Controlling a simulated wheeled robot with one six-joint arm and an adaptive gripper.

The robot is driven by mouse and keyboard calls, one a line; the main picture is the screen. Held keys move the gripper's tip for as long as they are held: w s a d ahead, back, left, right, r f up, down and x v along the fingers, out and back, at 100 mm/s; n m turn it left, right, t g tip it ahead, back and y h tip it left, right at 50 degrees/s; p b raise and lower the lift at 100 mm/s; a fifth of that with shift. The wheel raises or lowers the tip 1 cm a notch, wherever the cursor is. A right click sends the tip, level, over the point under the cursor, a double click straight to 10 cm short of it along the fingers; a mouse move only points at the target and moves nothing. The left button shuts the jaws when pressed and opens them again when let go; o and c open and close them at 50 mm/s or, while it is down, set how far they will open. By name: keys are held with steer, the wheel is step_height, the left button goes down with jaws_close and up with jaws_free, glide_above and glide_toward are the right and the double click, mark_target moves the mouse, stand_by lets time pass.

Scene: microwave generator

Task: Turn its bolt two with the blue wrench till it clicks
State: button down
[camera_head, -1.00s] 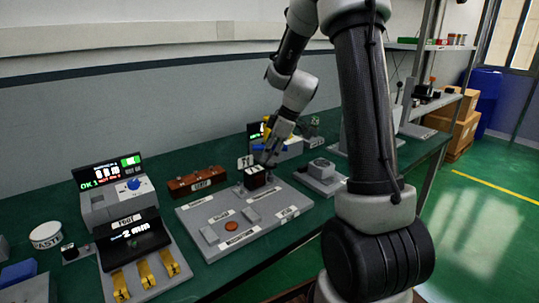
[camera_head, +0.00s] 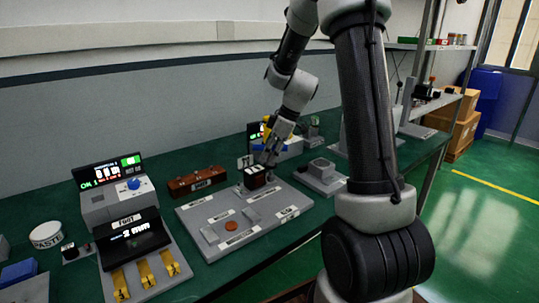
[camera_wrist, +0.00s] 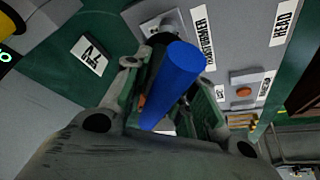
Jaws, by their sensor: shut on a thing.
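My gripper (camera_head: 268,152) is over the dark box-like part (camera_head: 254,179) on the grey board (camera_head: 212,249) in the head view. In the wrist view the blue wrench handle (camera_wrist: 180,76) is between the fingers of my gripper (camera_wrist: 165,100), which are shut on it. The wrench's far end and the bolts are hidden, so I cannot tell whether the wrench sits on a bolt. A label reading TRANSFORMER (camera_wrist: 203,45) shows beside the handle.
A grey unit with a lit display (camera_head: 108,174) and a stand with several yellow tools (camera_head: 146,272) are at the left. A brown box (camera_head: 197,181) lies behind the board. A grey block with a raised top (camera_head: 321,170) stands to its right.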

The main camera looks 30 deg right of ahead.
steer(key=m+t+h, duration=0.1)
steer(key=m, duration=0.3)
steer(key=shift+w, duration=0.1)
steer(key=n+y, duration=0.1)
steer(key=n, duration=0.2)
steer(key=shift+g, duration=0.4)
steer(key=shift+r, duration=4.5)
steer(key=shift+d, duration=0.15)
